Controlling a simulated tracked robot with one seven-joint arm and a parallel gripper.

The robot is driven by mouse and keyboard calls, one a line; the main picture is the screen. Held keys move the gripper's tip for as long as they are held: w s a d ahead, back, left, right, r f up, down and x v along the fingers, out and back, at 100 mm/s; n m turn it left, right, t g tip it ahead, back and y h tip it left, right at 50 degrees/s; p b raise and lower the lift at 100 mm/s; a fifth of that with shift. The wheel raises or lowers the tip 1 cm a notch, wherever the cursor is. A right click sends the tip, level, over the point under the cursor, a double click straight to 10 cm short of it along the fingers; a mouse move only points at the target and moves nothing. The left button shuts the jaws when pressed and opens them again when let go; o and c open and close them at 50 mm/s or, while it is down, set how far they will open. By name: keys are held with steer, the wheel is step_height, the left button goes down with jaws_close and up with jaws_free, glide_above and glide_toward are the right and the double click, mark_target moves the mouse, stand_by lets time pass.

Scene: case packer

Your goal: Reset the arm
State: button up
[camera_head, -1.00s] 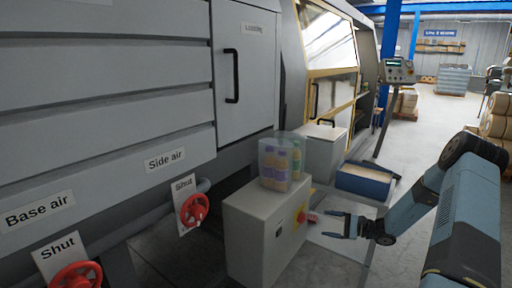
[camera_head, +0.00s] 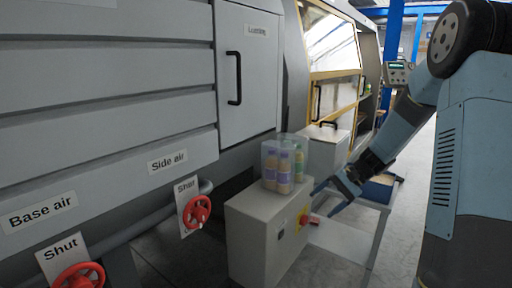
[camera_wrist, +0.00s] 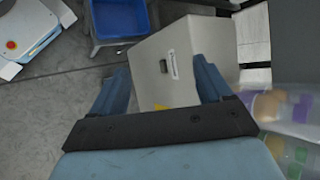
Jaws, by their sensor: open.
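My gripper (camera_head: 330,197) is open and empty in the head view, low and just right of the grey control box (camera_head: 262,238). My blue arm reaches down to it from the upper right. In the wrist view my gripper's two blue fingers (camera_wrist: 160,88) are spread wide, with a pale box-shaped cabinet (camera_wrist: 180,62) beyond them. I cannot tell from these frames whether the fingers touch anything.
A clear container with bottles (camera_head: 283,163) stands on the control box, close left of my gripper. A red knob (camera_head: 304,219) is on the box's side. Red valve wheels (camera_head: 197,211) line the large grey machine (camera_head: 110,75). A blue bin (camera_wrist: 121,18) shows beyond my fingers.

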steer(key=s+r+n+t+h, duration=0.2)
steer(key=s+r, duration=0.4)
steer(key=s, duration=0.3)
steer(key=s+r+n+t+h, duration=0.1)
steer(key=s+r+h, duration=0.3)
steer(key=s, duration=0.5)
steer(key=s+d+r+n+t+h, duration=0.1)
steer(key=s+r+n+t+h, duration=0.1)
steer(key=s+r, duration=0.6)
steer(key=shift+s+r+n+t+h, duration=0.3)
steer(key=shift+s+r+t+h, duration=0.1)
steer(key=shift+s+t+h, duration=0.3)
steer(key=shift+s, duration=0.1)
